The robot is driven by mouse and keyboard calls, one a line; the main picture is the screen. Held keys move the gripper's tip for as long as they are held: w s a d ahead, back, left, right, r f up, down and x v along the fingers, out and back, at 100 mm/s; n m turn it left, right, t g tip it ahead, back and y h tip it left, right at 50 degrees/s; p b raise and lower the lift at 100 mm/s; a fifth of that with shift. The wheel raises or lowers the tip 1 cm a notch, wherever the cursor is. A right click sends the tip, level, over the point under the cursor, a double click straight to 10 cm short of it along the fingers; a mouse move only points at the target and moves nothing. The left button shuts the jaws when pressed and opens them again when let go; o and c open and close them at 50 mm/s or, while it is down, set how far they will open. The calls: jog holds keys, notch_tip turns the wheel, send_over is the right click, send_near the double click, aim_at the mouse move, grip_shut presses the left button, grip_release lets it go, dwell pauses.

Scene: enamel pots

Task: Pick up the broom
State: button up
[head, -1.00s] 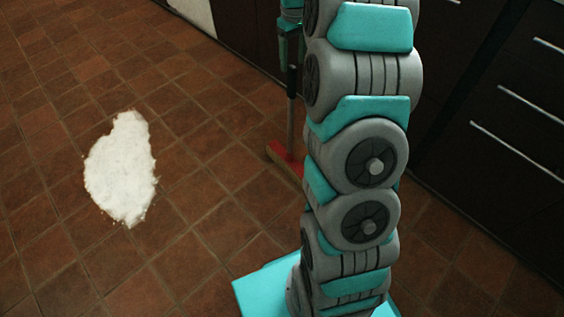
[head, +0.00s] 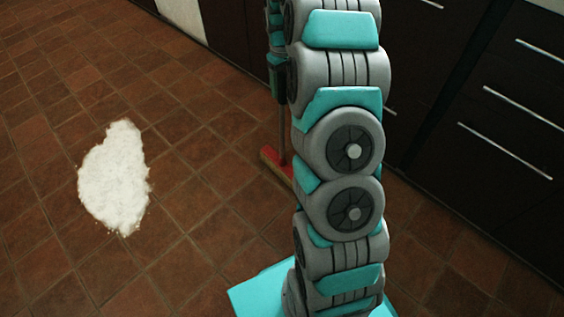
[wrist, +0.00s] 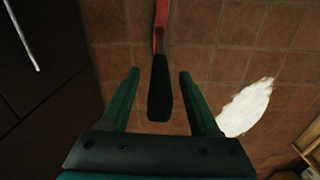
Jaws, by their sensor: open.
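The broom stands near the dark cabinets, its red head (head: 275,163) on the tiled floor and its thin handle rising behind my arm in the head view. In the wrist view the broom's black handle (wrist: 160,92) lies between the two fingers of my gripper (wrist: 160,73), with red beyond it at the top. My gripper is open, with a gap visible on both sides of the handle. In the head view my arm hides part of the broom.
A white powdery patch (head: 114,178) lies on the brown tiles to the left. Dark cabinets with drawers (head: 500,130) line the right and back. A wooden object (wrist: 306,150) shows at the wrist view's lower right corner. The floor on the left is otherwise clear.

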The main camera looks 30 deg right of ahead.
grip_shut()
dwell(0.5)
dwell(0.9)
